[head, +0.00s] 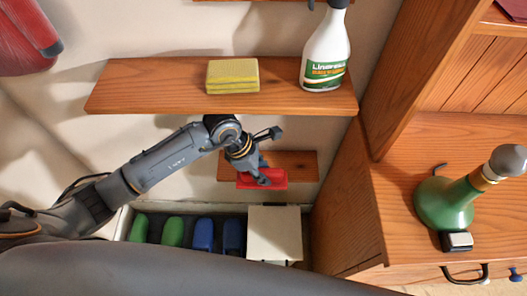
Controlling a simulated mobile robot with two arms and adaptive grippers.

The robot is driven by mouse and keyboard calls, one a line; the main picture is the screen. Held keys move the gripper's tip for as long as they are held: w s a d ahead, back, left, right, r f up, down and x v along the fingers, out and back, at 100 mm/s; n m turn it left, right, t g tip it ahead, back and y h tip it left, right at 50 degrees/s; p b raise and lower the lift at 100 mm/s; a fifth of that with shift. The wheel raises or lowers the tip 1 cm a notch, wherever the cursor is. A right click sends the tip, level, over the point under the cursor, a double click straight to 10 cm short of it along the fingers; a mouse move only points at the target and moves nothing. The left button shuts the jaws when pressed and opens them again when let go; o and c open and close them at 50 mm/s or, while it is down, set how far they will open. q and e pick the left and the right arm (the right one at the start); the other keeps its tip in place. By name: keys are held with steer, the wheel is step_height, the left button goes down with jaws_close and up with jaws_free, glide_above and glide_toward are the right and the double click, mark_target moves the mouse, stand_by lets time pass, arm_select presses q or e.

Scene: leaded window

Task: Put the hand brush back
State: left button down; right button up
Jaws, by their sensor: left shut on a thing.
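The red hand brush (272,181) is in the middle of the head view, partly covered by my left gripper. My left gripper (259,171) is shut on it. The brush shows in front of a small wooden shelf (301,161) and overlaps its front edge. I cannot tell whether the brush touches the shelf. Its bristles are not clearly visible. My right gripper is not in view.
A long shelf (150,85) above holds a yellow sponge (232,76) and a spray bottle (326,52). Below are green and blue shoes (203,234) and a pale box (274,232).

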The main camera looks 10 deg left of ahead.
arm_select(q)
steer(key=w+f, duration=0.1)
steer(key=w, duration=0.1)
steer(key=w+a+f, duration=0.1)
steer(key=w, duration=0.2)
steer(key=w+f+p, duration=0.1)
steer(key=w, duration=0.1)
steer(key=shift+w+a+f, duration=0.2)
steer(key=shift+w+a, duration=0.1)
steer(key=shift+w, duration=0.1)
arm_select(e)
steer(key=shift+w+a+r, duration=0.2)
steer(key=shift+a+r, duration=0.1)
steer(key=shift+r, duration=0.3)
arm_select(q)
steer(key=shift+f, duration=0.1)
steer(key=shift+f, duration=0.15)
steer(key=c, duration=1.1)
jaws_free()
steer(key=shift+o, duration=0.2)
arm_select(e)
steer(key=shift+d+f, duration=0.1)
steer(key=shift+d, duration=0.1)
